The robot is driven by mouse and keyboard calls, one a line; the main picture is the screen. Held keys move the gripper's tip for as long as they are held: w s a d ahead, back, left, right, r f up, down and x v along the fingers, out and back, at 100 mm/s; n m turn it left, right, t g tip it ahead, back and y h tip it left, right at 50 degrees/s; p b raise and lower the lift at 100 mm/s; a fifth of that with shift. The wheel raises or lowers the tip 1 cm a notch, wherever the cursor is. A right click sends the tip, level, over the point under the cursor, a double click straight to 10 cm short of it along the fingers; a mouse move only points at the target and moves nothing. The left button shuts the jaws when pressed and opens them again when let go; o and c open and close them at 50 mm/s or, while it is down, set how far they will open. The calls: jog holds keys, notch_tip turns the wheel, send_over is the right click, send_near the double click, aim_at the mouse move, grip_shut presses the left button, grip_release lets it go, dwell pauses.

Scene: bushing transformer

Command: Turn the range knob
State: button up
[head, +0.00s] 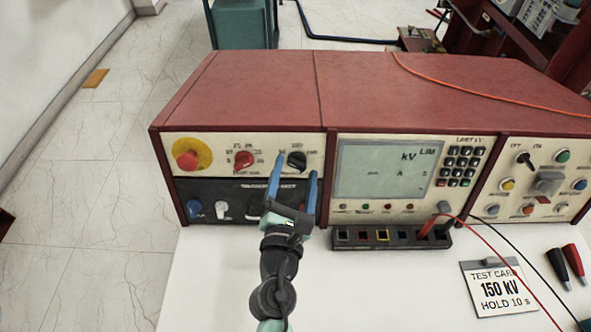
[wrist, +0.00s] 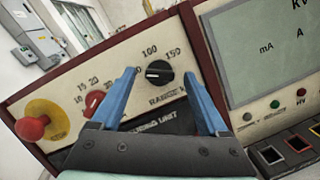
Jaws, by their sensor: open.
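The range knob (head: 296,160) is black and round, on the cream upper panel of the red-cased test set. In the wrist view the range knob (wrist: 159,74) has a white mark on its left part, "100" and "150" printed above it and partly hidden "RANGE" lettering below it. My gripper (head: 297,164) is open, with its two blue fingers apart and pointing at the panel. In the wrist view my gripper (wrist: 160,76) has one finger on each side of the knob. I cannot tell whether either finger touches it.
A red knob (wrist: 95,101) sits left of the range knob. A red mushroom button (head: 187,159) on a yellow disc is further left. The display (head: 385,170) is to the right. Below it stands a black socket block (head: 390,236) with test leads. A test card (head: 498,288) lies on the white table.

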jog(key=shift+w, duration=0.25)
grip_shut()
dwell(0.3)
